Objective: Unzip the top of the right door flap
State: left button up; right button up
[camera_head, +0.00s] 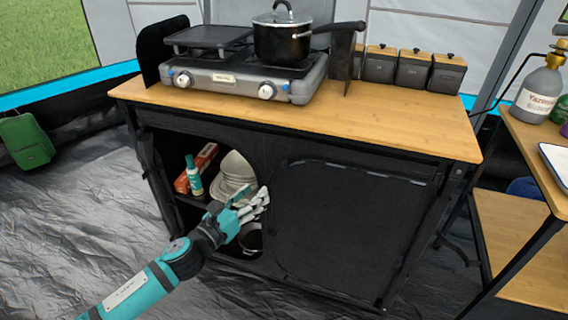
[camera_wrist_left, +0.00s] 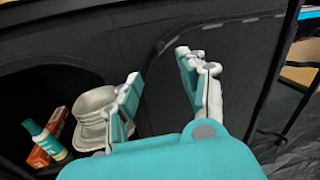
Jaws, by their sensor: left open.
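The right door flap (camera_head: 345,222) is black fabric on the front of the cabinet and hangs closed. A zip line runs in an arch around its top (camera_head: 350,166); the zip pull is too small to make out. My left gripper (camera_head: 262,200) is open and empty, in front of the cabinet at the flap's left edge. In the left wrist view its fingers (camera_wrist_left: 160,85) point at the dark fabric, with the flap's zip line (camera_wrist_left: 235,25) beyond and to the right of them. I cannot tell whether the fingers touch the fabric. My right gripper is not in view.
The left compartment is open, holding white bowls (camera_head: 233,172), a teal bottle (camera_head: 194,178) and an orange box (camera_head: 203,160). A stove (camera_head: 235,80) with a pot (camera_head: 282,40) stands on the wooden top (camera_head: 400,118). A side table (camera_head: 540,140) is at the right.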

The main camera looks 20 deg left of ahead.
aim_at(283, 166)
pick_arm(q)
jog(key=x, duration=1.2)
jog(key=shift+w+d+b, duration=0.25)
jog(key=shift+w+b, duration=0.05)
jog(key=shift+w, duration=0.35)
jog(key=c, duration=0.7)
grip_shut()
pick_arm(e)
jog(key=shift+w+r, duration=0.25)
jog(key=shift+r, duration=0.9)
